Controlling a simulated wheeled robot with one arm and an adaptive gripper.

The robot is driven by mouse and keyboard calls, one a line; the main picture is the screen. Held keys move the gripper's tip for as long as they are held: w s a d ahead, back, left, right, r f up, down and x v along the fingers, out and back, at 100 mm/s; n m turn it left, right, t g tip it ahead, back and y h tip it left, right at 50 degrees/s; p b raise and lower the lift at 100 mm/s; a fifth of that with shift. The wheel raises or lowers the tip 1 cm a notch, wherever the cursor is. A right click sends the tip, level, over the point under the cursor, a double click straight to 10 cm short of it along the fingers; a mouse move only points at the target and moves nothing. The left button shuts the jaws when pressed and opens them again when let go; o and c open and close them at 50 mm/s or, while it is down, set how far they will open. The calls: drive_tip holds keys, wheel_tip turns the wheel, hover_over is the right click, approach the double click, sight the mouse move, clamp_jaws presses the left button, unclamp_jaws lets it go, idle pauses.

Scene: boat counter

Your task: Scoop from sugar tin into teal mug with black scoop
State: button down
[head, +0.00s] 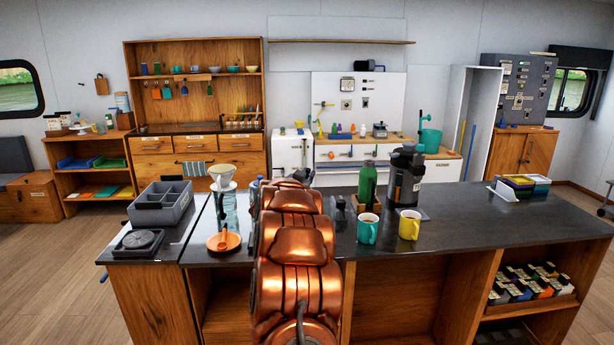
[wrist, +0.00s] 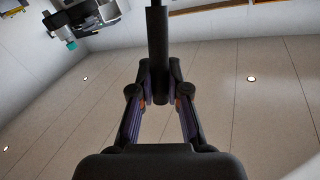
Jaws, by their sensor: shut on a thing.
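The teal mug (head: 368,230) stands upright on the dark counter, right of my copper arm, with something reddish-brown inside. My gripper (wrist: 159,97) shows in the wrist view, its two fingers shut on the black handle of the black scoop (wrist: 157,45). The handle runs up out of the top of that view, so the scoop's bowl and any load are out of sight. In the head view my arm covers the gripper and scoop. I cannot make out the sugar tin in either view; my arm blocks part of the counter.
A yellow mug (head: 409,227) stands right of the teal one. The counter's right is mostly clear.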

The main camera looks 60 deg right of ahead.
wheel_tip(320, 180, down, 10)
drive_tip(key=b, duration=0.6)
drive_tip(key=shift+f, duration=0.2)
idle(0.4)
idle(1.5)
drive_tip(key=shift+r+p, duration=1.85)
drive_tip(key=shift+r, duration=0.8)
drive_tip(key=shift+r+p, duration=1.85)
drive_tip(key=shift+r, duration=0.6)
drive_tip(key=shift+w+a, duration=0.1)
drive_tip(key=shift+w, duration=0.05)
